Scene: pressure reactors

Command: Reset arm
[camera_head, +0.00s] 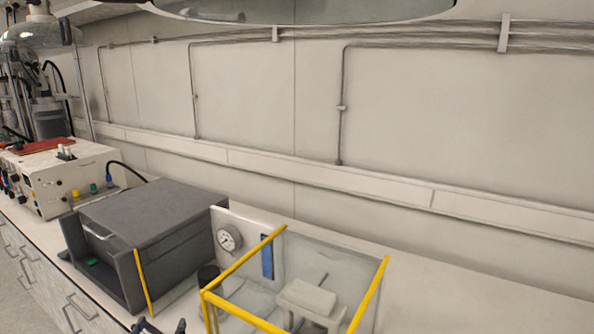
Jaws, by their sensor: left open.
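My left gripper (160,326) shows only as dark fingertips at the bottom edge, left of the middle. The fingertips are apart, with nothing seen between them. They are in front of a dark grey box-shaped device (150,215) and left of a yellow-edged clear enclosure (240,315). The rest of this gripper and its arm are below the picture. My right gripper is out of view.
A round gauge (229,239) sits on a pale panel behind the enclosure, which holds a white block (308,297). A white instrument box (70,180) stands at the left. The white bench (450,300) is clear at the right. A pale wall runs behind.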

